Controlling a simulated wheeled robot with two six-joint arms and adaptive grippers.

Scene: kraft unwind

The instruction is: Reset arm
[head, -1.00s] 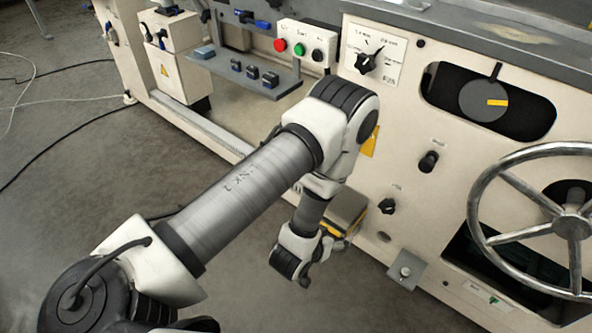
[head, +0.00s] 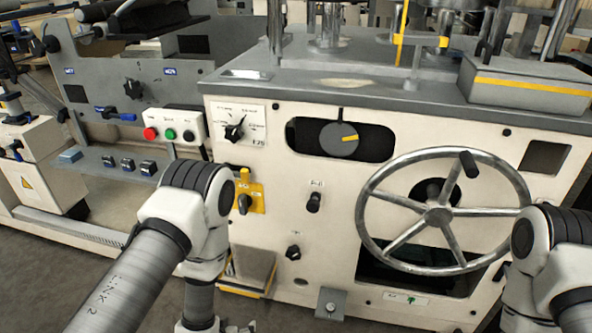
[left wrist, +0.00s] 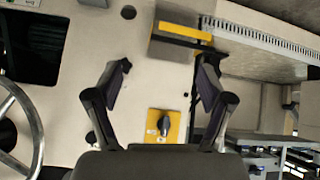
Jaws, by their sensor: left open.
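My left arm (head: 150,250) comes in from the lower left of the head view and bends down in front of the cream machine. Its gripper is mostly below the picture's bottom edge there. In the left wrist view my left gripper (left wrist: 163,75) is open, its two dark fingers well apart with nothing between them. Beyond the fingers is the machine's front with a black knob on a yellow plate (left wrist: 165,125). My right arm (head: 560,250) shows at the right edge of the head view; its gripper is not in view.
The cream machine (head: 330,250) fills the middle, with a spoked handwheel (head: 437,214), a selector dial (head: 234,130) and a button box (head: 175,130). A grey box with a yellow stripe (head: 250,270) sits low on its front. Dark floor shows at lower left.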

